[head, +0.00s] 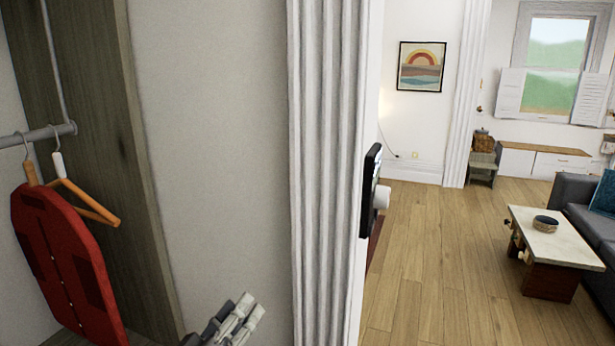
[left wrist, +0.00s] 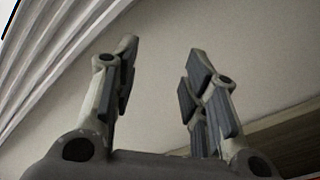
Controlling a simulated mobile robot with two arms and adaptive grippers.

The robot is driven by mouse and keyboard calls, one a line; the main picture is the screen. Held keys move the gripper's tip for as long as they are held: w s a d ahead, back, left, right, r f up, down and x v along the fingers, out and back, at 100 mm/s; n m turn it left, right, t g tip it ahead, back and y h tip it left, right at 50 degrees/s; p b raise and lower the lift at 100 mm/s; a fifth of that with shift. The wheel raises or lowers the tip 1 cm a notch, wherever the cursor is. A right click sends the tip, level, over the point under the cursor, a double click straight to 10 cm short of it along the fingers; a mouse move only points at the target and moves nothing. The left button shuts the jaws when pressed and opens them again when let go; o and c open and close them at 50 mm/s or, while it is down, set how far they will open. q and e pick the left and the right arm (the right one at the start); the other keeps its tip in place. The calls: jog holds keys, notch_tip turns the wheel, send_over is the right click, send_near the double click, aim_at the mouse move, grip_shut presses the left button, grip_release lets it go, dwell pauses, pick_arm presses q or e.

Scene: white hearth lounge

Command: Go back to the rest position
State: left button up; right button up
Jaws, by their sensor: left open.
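My left gripper (head: 232,322) shows at the bottom of the head view, in front of a plain pale wall. In the left wrist view its two fingers (left wrist: 158,85) stand apart with nothing between them. The pale wall lies behind them there. My right gripper is not in either view.
A red garment (head: 62,262) and an orange hanger (head: 85,200) hang from a rail (head: 38,136) at the left. White fluted trim (head: 322,170) stands close on the right of my gripper. Beyond it are open wood floor (head: 430,270), a low table (head: 550,240) and a sofa (head: 590,215).

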pick_arm(q)
jog(key=s+f+m+g+y, duration=0.1)
jog(key=s+f+m+g, duration=0.1)
jog(key=s+f+g, duration=0.45)
jog(key=s+f+m+g+y, duration=0.15)
jog(key=s+f, duration=0.25)
jog(key=f, duration=0.5)
jog(key=s+a+f+m+g+y, duration=0.1)
jog(key=s+a+f+g+y, duration=0.25)
jog(key=s, duration=0.55)
jog(key=s+a+f+m+g, duration=0.25)
jog(key=s+a+f, duration=0.25)
jog(key=s+f, duration=0.3)
notch_tip(320, 180, down, 25)
jog(key=s+g+b, duration=0.1)
jog(key=s, duration=0.2)
jog(key=s+a+f+g+b, duration=0.1)
jog(key=s+a+f, duration=0.1)
jog(key=s+f, duration=1.4)
jog(key=shift+s+a+f+n+g, duration=0.2)
jog(key=shift+f+n+g, duration=0.1)
jog(key=shift+f, duration=0.25)
